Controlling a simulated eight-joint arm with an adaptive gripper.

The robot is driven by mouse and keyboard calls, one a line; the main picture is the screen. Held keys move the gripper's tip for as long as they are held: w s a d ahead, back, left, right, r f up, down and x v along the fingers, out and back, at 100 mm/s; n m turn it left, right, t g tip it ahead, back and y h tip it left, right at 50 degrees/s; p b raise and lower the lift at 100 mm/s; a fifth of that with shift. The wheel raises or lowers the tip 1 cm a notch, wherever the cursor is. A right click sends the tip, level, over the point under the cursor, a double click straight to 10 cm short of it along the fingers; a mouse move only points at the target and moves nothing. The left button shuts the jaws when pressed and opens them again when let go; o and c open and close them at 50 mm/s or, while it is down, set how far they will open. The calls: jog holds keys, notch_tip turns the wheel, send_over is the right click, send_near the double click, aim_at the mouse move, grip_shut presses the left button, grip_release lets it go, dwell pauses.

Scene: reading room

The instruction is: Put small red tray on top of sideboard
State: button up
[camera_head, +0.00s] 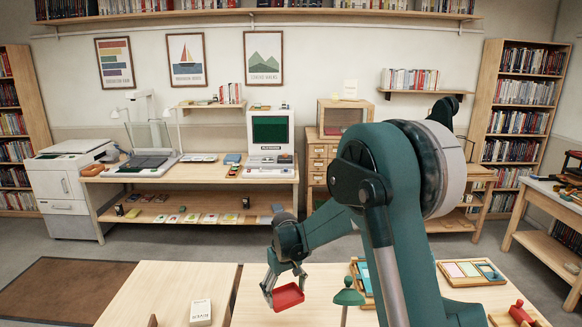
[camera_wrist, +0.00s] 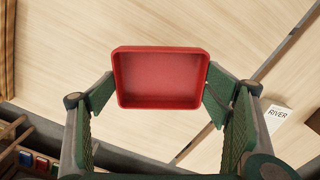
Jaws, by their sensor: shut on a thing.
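The small red tray (camera_head: 288,297) is shallow and rectangular with rounded corners. My gripper (camera_head: 285,283) is shut on it, with a green pad at each side in the wrist view. The tray (camera_wrist: 160,78) looks empty in that view and is held above the pale wood table (camera_head: 180,277). A long wooden unit (camera_head: 200,184) with a lower shelf stands against the back wall and may be the sideboard. Its top carries a scanner, a computer and small items. A wooden drawer cabinet (camera_head: 318,163) stands to its right.
A white book marked RIVER (camera_head: 201,311) lies on the near table. Compartment trays (camera_head: 470,271) and a green lamp (camera_head: 348,292) are right of my gripper. A copier (camera_head: 68,178) stands at the left. Open floor separates the near tables from the back wall furniture.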

jog(key=s+d+m, duration=0.2)
jog(key=d+m, duration=0.3)
jog(key=d, duration=1.9)
jog(key=shift+f+m+b, duration=0.3)
jog(key=shift+f, duration=0.05)
jog(key=shift+d, duration=0.1)
jog(key=s+d+m, duration=0.5)
jog(key=d+m, duration=0.7)
jog(key=d, duration=0.1)
jog(key=s+d+r+m, duration=0.1)
jog(key=s+d+m, duration=0.4)
jog(key=d+m, duration=0.7)
jog(key=s+d+r+m, duration=0.1)
jog(key=s+d+m, duration=0.4)
jog(key=d+m, duration=0.7)
jog(key=shift+s+d+r, duration=0.15)
jog(key=shift+d, duration=0.8)
